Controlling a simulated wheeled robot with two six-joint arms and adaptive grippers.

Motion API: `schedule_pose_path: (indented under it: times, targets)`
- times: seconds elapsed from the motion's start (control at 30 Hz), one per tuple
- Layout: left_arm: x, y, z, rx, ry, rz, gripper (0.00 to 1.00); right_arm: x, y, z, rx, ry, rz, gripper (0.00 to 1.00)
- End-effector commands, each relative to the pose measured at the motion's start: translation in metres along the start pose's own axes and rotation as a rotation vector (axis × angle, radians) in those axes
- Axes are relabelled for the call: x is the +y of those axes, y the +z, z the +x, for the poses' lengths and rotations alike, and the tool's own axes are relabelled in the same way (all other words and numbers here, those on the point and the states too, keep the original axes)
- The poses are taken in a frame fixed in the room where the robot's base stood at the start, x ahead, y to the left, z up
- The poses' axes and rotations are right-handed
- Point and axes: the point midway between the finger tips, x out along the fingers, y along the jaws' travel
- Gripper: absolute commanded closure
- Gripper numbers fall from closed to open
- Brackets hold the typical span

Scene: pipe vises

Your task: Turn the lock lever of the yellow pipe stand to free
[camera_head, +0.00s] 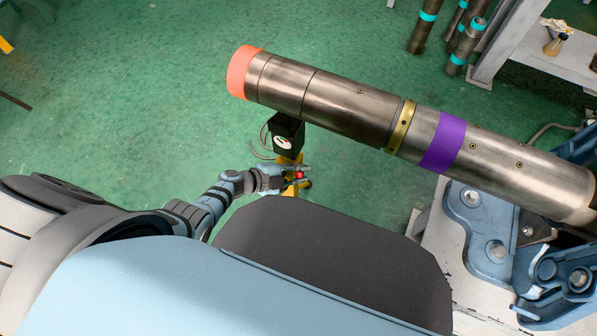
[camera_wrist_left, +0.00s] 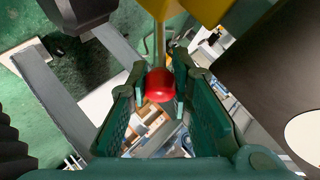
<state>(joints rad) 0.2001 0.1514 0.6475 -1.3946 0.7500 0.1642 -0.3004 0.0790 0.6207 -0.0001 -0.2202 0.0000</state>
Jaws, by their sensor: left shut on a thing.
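The yellow pipe stand (camera_head: 291,160) stands under the pipe's left part, with a black head (camera_head: 287,133) close below the pipe. Its lock lever ends in a red knob (camera_head: 299,175). My left gripper (camera_head: 301,177) reaches in from the left and is at this knob. In the left wrist view the red knob (camera_wrist_left: 160,86) sits between both green fingers, which are shut on it. The thin metal lever rod (camera_wrist_left: 160,46) runs up from the knob to the yellow stand body (camera_wrist_left: 197,9). My right gripper is not in view.
A long steel pipe (camera_head: 350,107) with an orange end (camera_head: 242,72) and a purple band (camera_head: 443,143) passes just above the stand. A blue vise (camera_head: 482,218) is at the right. Short pipes (camera_head: 424,30) stand at the top right. Green floor left of the stand is clear.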

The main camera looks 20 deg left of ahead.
Motion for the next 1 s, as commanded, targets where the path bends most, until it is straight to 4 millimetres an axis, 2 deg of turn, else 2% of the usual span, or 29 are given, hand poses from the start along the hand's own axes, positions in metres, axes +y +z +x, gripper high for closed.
schedule_pose_path:
  times: [0.03,0.13,0.17,0.53,0.67,0.9,1.0]
  targets:
    - [-0.002,0.000,0.000,0.000,-0.003,0.002,0.77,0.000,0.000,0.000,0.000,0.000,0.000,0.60]
    - [-0.001,0.000,0.000,0.000,-0.003,0.002,0.61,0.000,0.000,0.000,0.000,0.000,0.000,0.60]
    - [-0.001,0.000,0.000,0.000,-0.003,0.002,0.59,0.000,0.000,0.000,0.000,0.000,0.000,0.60]
    - [-0.001,0.001,-0.006,-0.002,-0.004,0.005,0.59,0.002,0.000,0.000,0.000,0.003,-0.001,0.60]
    - [-0.001,0.001,-0.022,-0.002,-0.003,0.006,0.59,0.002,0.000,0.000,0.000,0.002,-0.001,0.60]
    - [0.001,0.001,-0.068,-0.003,0.000,0.003,0.59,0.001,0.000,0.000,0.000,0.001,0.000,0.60]
    - [0.001,0.001,-0.078,-0.001,0.001,0.001,0.59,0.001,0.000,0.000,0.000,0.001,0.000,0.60]
